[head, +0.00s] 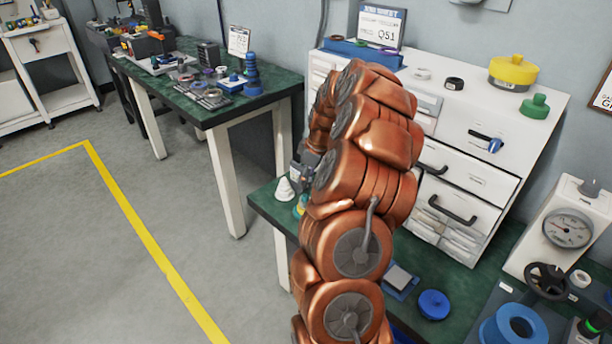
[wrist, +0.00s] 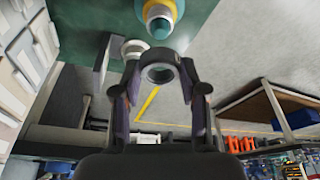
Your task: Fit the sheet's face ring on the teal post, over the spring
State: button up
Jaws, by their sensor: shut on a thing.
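In the wrist view my gripper (wrist: 158,88) is shut on a dark grey ring (wrist: 157,75), held by its sides with its hole showing. The teal post (wrist: 160,28) stands just beyond the ring, at the top of the picture. A pale band, possibly the spring, surrounds the post above a yellow and blue base. The ring is apart from the post in the picture. A sheet (head: 381,27) marked Q51 stands on the drawer cabinet.
A white cone (head: 284,188) stands beside the post on the green bench (head: 262,202), near its edge. The white drawer cabinet (head: 470,130) rises behind, with a white ring (head: 422,73) and a black ring (head: 454,83) on top. A blue disc (head: 433,304) lies on the bench.

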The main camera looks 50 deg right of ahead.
aim_at(305, 195)
jog(key=shift+s+f+b, duration=0.1)
jog(key=shift+f+b, duration=0.55)
jog(key=shift+f, duration=1.05)
jog(key=shift+f+b, duration=0.55)
jog(key=shift+f, duration=0.65)
jog(key=o, duration=1.2)
jog(key=shift+r+p, duration=0.3)
jog(key=shift+r, duration=3.2)
